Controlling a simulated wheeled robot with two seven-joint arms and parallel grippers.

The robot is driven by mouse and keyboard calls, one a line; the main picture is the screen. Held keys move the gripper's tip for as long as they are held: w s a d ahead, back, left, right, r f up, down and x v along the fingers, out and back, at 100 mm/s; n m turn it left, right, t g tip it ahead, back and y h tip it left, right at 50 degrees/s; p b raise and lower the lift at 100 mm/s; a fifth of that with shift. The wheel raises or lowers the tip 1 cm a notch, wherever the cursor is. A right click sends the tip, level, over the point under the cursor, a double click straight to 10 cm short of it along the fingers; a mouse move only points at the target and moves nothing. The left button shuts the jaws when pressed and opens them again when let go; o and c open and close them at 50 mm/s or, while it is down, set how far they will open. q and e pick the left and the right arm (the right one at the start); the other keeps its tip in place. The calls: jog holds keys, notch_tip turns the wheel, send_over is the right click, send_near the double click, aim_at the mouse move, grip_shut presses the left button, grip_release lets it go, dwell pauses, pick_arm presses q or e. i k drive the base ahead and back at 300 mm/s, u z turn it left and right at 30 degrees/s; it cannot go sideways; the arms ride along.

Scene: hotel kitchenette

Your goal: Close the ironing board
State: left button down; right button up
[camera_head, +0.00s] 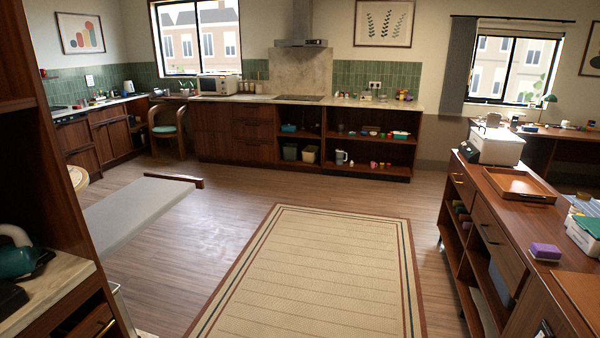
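The ironing board (150,213) is a long flat grey panel at the left. It lies roughly level above the wood floor, and a dark wooden bar (175,180) shows at its far end. Its near end is partly hidden behind the tall dark wood cabinet (55,150) on the left. Its support or hinge cannot be made out. Neither of my grippers is in view.
A beige rug (315,280) covers the middle floor, which is clear. A long wooden sideboard (480,215) with a tray (520,184) runs along the right. Kitchen counters (300,135) line the back wall. A chair (167,128) stands back left.

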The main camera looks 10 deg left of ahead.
aim_at(115, 219)
jog(key=i, duration=4.35)
jog(key=u, duration=3.8)
jog(key=k, duration=0.9)
jog(key=z, duration=0.75)
jog(key=i, duration=0.8)
